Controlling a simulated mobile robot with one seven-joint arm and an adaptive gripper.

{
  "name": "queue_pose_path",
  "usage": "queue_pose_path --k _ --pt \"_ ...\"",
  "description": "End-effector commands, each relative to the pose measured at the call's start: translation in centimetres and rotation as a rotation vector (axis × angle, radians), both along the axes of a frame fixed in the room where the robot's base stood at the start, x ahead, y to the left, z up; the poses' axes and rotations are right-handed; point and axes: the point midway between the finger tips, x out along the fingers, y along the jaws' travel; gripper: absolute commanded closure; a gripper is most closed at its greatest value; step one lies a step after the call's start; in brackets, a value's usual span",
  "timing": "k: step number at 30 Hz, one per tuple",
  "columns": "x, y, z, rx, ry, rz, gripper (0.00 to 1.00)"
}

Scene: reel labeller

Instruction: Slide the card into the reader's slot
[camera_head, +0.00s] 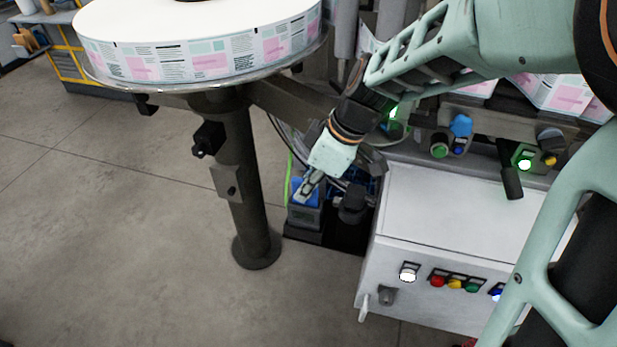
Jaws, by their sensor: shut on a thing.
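My gripper (305,190) points down and to the left, low beside the labeller, with its fingers closed on the card. The card is too small and too covered by the fingers to make out clearly. A dark grey box with blue on its top (304,217), which looks like the reader, is right at the fingertips. Its slot cannot be made out, and I cannot tell whether the card is in it or just above it.
A large label reel (205,62) on a round plate stands at upper left on a dark post (243,190). A white control box (450,220) with coloured buttons is close on the right. A black knob-like part (352,203) sits right beside the reader. The floor at left is clear.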

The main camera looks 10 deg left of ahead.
Motion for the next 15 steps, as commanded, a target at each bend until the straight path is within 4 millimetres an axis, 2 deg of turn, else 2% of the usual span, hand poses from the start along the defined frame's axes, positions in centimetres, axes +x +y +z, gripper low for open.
queue_pose_path --k 11,15 --pt "0.0 0.0 -1.7 0.0 0.0 0.0 1.0" --pt "0.0 0.0 -1.4 0.0 0.0 0.0 1.0"
